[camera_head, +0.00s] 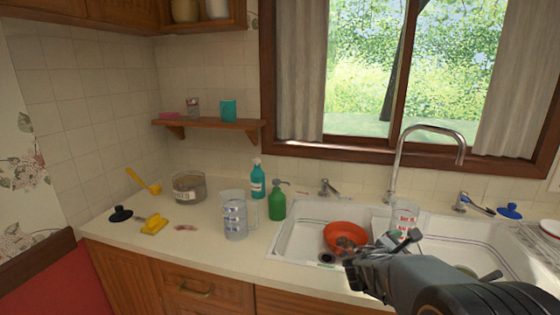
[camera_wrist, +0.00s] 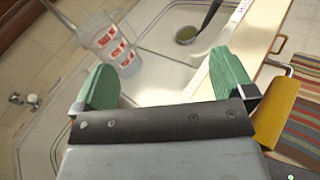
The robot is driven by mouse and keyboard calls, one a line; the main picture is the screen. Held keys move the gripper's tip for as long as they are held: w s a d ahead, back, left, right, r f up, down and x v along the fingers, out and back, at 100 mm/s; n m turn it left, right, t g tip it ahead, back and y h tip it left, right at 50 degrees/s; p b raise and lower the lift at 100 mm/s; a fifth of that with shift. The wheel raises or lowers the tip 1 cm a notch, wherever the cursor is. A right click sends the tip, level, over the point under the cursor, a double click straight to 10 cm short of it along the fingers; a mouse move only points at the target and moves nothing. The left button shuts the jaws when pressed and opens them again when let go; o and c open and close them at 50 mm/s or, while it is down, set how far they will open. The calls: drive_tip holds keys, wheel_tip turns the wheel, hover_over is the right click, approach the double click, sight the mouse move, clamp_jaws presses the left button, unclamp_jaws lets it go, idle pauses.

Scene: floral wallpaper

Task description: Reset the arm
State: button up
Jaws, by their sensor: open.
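My gripper (camera_head: 380,252) is over the double sink (camera_head: 290,238), in front of the divider between its basins. In the wrist view, the two green-padded fingers of my gripper (camera_wrist: 165,80) stand wide apart with nothing between them. A clear cup with red and white labels (camera_head: 405,218) stands behind the gripper. The cup also shows in the wrist view (camera_wrist: 110,42), just beyond the left finger and apart from it. An orange bowl (camera_head: 345,232) with dark contents is in the left basin, left of the gripper. My forearm hides part of the right basin.
A measuring jug (camera_head: 235,215), green soap bottle (camera_head: 277,203), teal spray bottle (camera_head: 257,180), glass bowl (camera_head: 188,187) and yellow sponge (camera_head: 154,224) stand on the left counter. The tall faucet (camera_head: 393,165) rises behind the sink. A long-handled utensil (camera_wrist: 188,34) lies in a basin.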

drive_tip(key=s+f+m+g+y, duration=0.1)
drive_tip(key=s+f+m, duration=0.1)
drive_tip(key=m, duration=0.1)
drive_tip(key=s+f+m+g+y, duration=0.1)
drive_tip(key=s+f+m+g, duration=0.1)
drive_tip(key=s, duration=0.1)
drive_tip(key=shift+s+a+f+m+g, duration=0.1)
drive_tip(key=shift+s+f+m+g, duration=0.1)
drive_tip(key=shift+m+g, duration=0.15)
drive_tip(key=s+a+f+m+g+y+p, duration=0.2)
drive_tip(key=s+a+m+y+p, duration=0.1)
drive_tip(key=s+a+m+y, duration=0.85)
drive_tip(key=s+a+r+m+t+y+p, duration=0.1)
drive_tip(key=a+r+m+t, duration=0.1)
drive_tip(key=a+r+m, duration=0.2)
drive_tip(key=shift+s+a+r+p, duration=0.25)
drive_tip(key=shift+a+r+p, duration=0.15)
drive_tip(key=shift+a+r, duration=0.45)
drive_tip(key=shift+d+r+y, duration=0.1)
drive_tip(key=shift+d+y, duration=0.05)
drive_tip(key=shift+y, duration=0.1)
drive_tip(key=shift+c, duration=0.2)
